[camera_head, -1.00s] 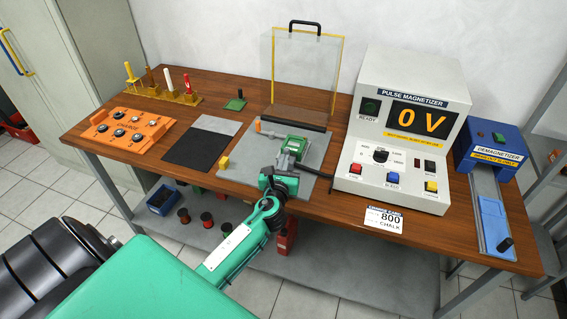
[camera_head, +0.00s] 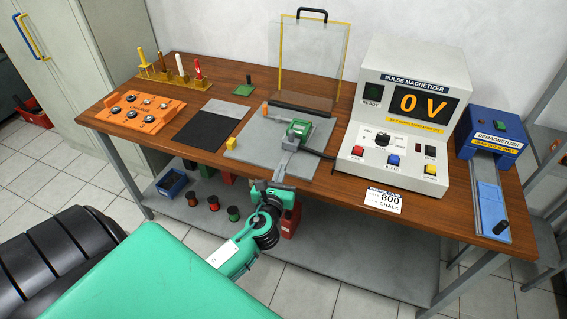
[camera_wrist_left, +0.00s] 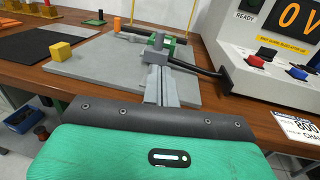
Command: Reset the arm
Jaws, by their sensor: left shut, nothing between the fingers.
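My left arm is green with dark joints and comes in from the lower left in the head view. Its gripper (camera_head: 281,168) is shut and empty, its grey fingers pointing at the bench just over the front edge of the grey plate (camera_head: 250,147). The gripper (camera_wrist_left: 158,86) also shows in the left wrist view, with its fingers together. A green block-like fixture (camera_head: 300,130) with a black cable sits on the plate beyond the fingertips. My right gripper is in neither view now.
The pulse magnetizer (camera_head: 405,110) reads 0 V. The blue demagnetizer (camera_head: 490,138) stands right. A yellow cube (camera_head: 231,143), black mat (camera_head: 203,132), orange tray (camera_head: 132,112) and clear shield (camera_head: 312,62) are on the bench. Spools and a blue bin (camera_head: 172,183) are on the lower shelf.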

